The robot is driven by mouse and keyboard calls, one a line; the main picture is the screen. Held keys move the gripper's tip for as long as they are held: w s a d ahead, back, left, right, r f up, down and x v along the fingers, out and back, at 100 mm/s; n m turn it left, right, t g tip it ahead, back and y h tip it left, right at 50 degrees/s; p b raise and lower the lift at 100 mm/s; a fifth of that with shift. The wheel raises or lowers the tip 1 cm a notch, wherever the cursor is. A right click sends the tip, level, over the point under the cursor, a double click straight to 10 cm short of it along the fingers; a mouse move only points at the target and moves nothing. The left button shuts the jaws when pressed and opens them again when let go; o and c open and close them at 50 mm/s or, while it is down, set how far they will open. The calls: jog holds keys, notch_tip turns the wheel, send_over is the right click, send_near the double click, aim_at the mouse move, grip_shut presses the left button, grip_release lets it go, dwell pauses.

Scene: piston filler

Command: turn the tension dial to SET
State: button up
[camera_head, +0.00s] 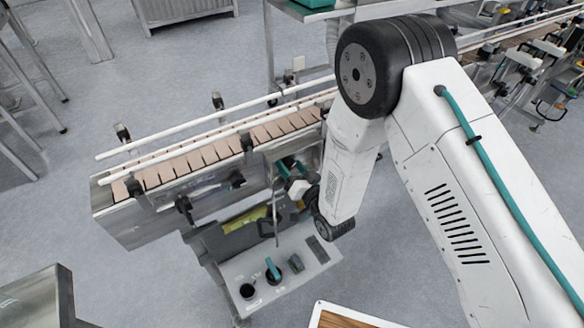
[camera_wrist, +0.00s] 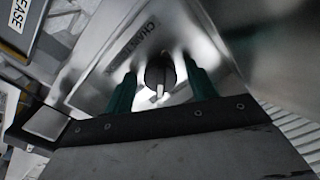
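The tension dial (camera_wrist: 159,76) is a dark round knob with a pale pointer bar, on a shiny metal panel (camera_wrist: 105,68). The panel's label starting "CHA" is partly legible; no SET mark can be read. My gripper (camera_wrist: 160,70) has its two green fingers apart, one on each side of the dial. Gaps show between fingers and knob; I cannot tell whether the fingertips reach its depth. In the head view my gripper (camera_head: 289,168) is at the conveyor's side panel, and the dial is hidden behind it and my wrist.
The conveyor (camera_head: 200,155) with tan slats and white guide rails runs diagonally. Below my wrist is a grey control panel (camera_head: 265,298) with a teal lever (camera_head: 272,268) and black knobs. A framed sign reading "EASE" (camera_wrist: 17,15) stands at the wrist view's upper left.

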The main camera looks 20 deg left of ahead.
jog(key=v, duration=0.7)
jog(key=shift+s+d, duration=0.2)
jog(key=shift+d, duration=0.15)
jog(key=shift+f, duration=0.15)
